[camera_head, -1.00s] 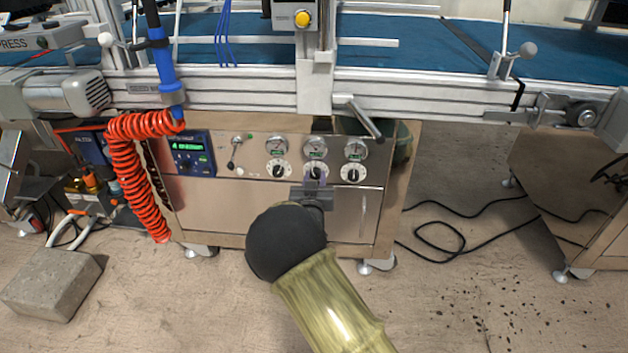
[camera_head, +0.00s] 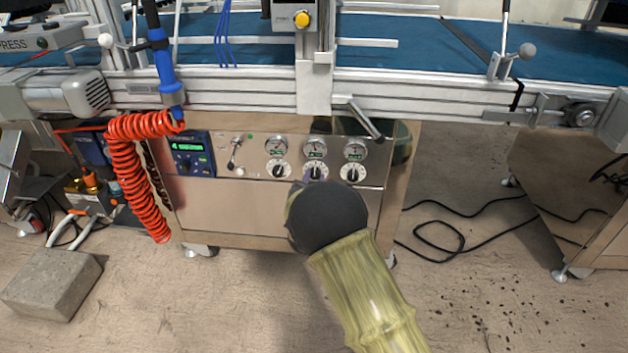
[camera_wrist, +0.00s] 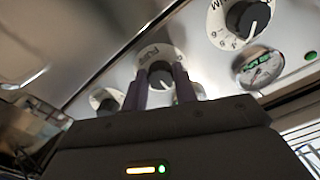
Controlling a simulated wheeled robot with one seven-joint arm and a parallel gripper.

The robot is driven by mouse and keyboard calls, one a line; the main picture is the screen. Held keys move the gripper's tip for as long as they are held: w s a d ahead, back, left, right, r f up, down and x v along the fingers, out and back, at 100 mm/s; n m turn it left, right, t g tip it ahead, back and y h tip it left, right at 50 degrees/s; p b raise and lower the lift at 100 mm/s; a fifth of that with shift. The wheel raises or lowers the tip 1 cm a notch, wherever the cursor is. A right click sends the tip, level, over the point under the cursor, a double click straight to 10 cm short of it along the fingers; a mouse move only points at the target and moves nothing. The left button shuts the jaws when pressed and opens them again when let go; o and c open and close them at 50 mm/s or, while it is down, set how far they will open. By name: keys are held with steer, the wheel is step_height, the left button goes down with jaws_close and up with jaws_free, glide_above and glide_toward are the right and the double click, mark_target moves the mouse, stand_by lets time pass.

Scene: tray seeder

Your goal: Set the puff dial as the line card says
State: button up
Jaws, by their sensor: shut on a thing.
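The puff dial (camera_head: 315,173) is the middle of three white-faced dials on the steel cabinet front. In the wrist view the same dial (camera_wrist: 151,55) has a black knob (camera_wrist: 160,76) on a white ring with faint lettering. My gripper (camera_wrist: 160,71) has its two purple fingers on either side of this knob, shut on it. The knob's pointer setting is hard to read between the fingers. In the head view my black wrist part hides most of the gripper. I cannot make out a line card.
The left dial (camera_head: 279,171) and right dial (camera_head: 352,173) flank it closely, with gauges above. A blue display panel (camera_head: 188,153), a small lever (camera_head: 234,153) and a coiled red hose (camera_head: 136,190) are to the left. A clamp handle (camera_head: 365,119) juts out above.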

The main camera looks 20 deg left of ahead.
steer(key=shift+f, duration=0.15)
steer(key=o, duration=1)
steer(key=shift+s, duration=0.15)
steer(key=p+v, duration=0.6)
steer(key=v, duration=1.1)
steer(key=shift+s, duration=0.1)
